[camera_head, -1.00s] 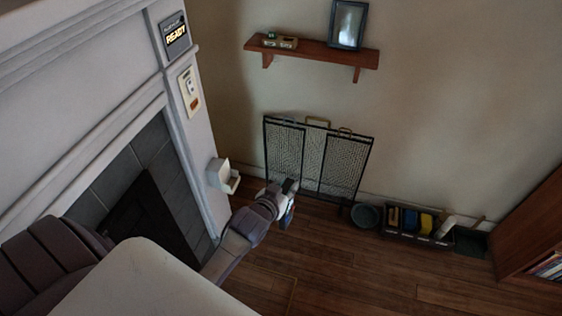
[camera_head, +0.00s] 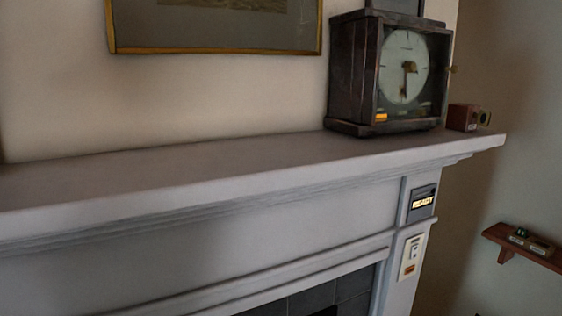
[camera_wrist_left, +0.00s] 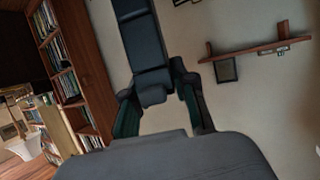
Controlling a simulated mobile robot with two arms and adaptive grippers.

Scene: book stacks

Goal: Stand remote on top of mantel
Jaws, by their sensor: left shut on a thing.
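The mantel (camera_head: 200,165) runs across the head view as a grey-white ledge. Its top is bare from the left edge to a dark wooden clock (camera_head: 390,75) near the right end. My left gripper (camera_wrist_left: 156,88) shows in the left wrist view, its dark fingers shut on a long dark blue-grey object, which I take to be the remote (camera_wrist_left: 146,45). The remote sticks out past the fingers toward the top of that picture; its face and far end do not show clearly. My left gripper is outside the head view. My right gripper is in neither view.
A small reddish-brown box (camera_head: 463,117) sits right of the clock at the mantel's end. A gold-framed picture (camera_head: 215,50) hangs above the ledge. A wall shelf (camera_head: 505,240) is lower right. The wrist view, upside down, shows a bookcase (camera_wrist_left: 90,60).

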